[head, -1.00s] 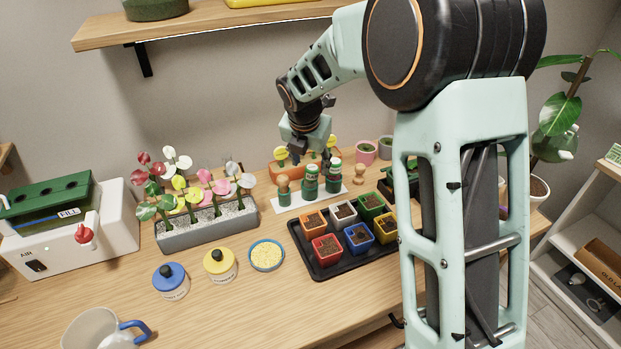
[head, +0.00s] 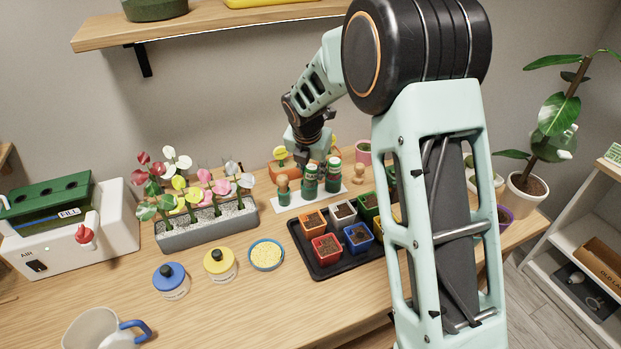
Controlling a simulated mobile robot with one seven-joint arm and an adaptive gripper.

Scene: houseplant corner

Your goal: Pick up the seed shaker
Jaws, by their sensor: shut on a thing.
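My gripper (head: 308,163) points down and is shut around the top of the nearer, middle shaker (head: 310,183), taken as the seed shaker. The fingers partly hide its cap, and it looks upright, at or very near the white strip (head: 297,202). I cannot tell whether it touches the strip. The other green shaker (head: 333,178) stands close on its right.
A black tray (head: 332,270) of colored soil pots lies in front. A grey planter (head: 205,232) is at left, an orange planter (head: 280,171) behind.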

